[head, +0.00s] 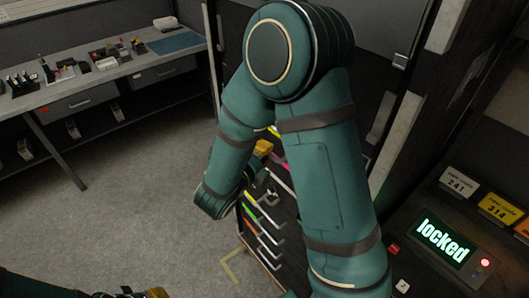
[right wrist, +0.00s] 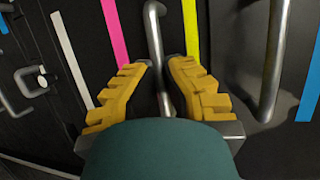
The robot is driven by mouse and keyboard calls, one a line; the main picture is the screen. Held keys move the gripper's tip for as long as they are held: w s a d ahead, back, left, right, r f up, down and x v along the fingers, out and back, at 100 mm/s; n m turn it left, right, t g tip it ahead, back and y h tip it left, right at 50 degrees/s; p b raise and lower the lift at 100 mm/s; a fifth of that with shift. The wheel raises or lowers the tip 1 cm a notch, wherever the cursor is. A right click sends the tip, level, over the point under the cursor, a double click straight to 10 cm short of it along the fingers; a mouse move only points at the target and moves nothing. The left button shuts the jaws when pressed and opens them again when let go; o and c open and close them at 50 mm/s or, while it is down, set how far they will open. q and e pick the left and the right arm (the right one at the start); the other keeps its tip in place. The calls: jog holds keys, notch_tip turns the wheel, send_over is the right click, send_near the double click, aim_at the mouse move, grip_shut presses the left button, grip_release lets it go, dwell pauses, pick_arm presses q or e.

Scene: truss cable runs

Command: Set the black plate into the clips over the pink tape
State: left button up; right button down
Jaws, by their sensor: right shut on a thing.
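My right gripper (right wrist: 167,65) has its stepped yellow fingers closed around a silver bar handle (right wrist: 154,35) in the right wrist view. In the head view its yellow finger (head: 263,147) shows at the black panel (head: 290,233), partly hidden by my teal right arm. A pink tape strip (right wrist: 114,30) lies on the black surface just left of the held handle; a bit of pink tape also shows in the head view (head: 281,162). I cannot tell the black plate from the black surface behind it, and no clips can be made out. My left gripper (head: 145,293) is barely in view at the bottom edge.
Blue (right wrist: 191,35), yellow and white tape strips and more silver handles (right wrist: 273,60) stand near the right gripper. A bench (head: 110,72) with small items stands back left. A console (head: 447,242) reads "locked" at right. Open floor lies left of the panel.

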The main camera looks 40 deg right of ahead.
jog(key=shift+f+b, duration=0.85)
jog(key=shift+b, duration=0.45)
dwell(1.4)
jog(key=shift+d+b, duration=0.1)
jog(key=shift+b, duration=0.45)
dwell(1.2)
jog(key=c, duration=1.1)
grip_release()
jog(key=shift+o, duration=0.2)
jog(key=w+a+f+b+v, duration=0.1)
jog(key=w+v, duration=0.1)
jog(key=v, duration=1.6)
jog(key=shift+a, duration=0.3)
